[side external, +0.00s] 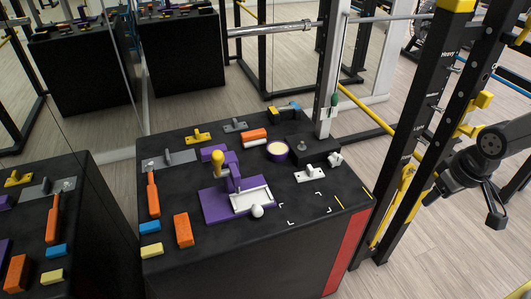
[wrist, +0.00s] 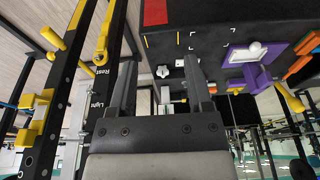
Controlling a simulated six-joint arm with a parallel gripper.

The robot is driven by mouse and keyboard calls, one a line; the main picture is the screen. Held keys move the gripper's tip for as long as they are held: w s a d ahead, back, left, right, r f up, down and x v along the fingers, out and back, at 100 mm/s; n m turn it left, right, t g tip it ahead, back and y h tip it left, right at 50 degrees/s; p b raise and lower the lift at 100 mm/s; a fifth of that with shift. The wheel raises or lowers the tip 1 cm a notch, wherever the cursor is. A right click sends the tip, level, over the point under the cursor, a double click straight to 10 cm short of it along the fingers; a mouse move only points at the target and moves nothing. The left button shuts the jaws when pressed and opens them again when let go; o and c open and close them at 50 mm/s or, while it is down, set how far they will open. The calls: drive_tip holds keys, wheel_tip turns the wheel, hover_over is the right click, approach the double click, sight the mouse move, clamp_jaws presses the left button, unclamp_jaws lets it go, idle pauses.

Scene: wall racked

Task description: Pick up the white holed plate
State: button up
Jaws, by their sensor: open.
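The white holed plate (side external: 309,174) appears to be the small flat white piece lying on the black table top, near its right side. In the wrist view, a small white piece (wrist: 162,71) that looks like it shows between my fingers, at a distance; its holes are too small to make out. My gripper (side external: 432,196) is off to the right of the table, beyond the black rack post, well apart from the plate. In the wrist view my gripper (wrist: 160,64) has its two fingers spread with nothing between them.
Black rack posts (side external: 413,110) with yellow fittings stand between my gripper and the table (side external: 300,235). White corner marks lie on bare table in front.

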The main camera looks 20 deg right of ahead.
drive_tip(key=shift+w, duration=0.1)
drive_tip(key=w+d+f+n+t+h, duration=0.1)
drive_tip(key=w+d+f+n+h, duration=0.3)
drive_tip(key=w+n, duration=0.5)
drive_tip(key=w+d+f+n+t+h, duration=0.1)
drive_tip(key=w+f+n+h, duration=0.4)
drive_tip(key=w+n, duration=0.4)
drive_tip(key=n+t+y, duration=0.7)
drive_tip(key=n+t, duration=0.2)
drive_tip(key=n, duration=0.7)
approach(310, 171)
drive_tip(key=shift+w+d+f, duration=0.1)
drive_tip(key=shift+w+d, duration=0.25)
drive_tip(key=shift+d, duration=0.25)
drive_tip(key=shift+w+d+f, duration=0.1)
drive_tip(key=shift+w+d, duration=0.25)
drive_tip(key=shift+d, duration=0.3)
drive_tip(key=shift+a+f+n+y, duration=0.2)
drive_tip(key=shift+a+n+y, duration=0.3)
drive_tip(key=shift+n, duration=0.1)
drive_tip(key=shift+w, duration=0.15)
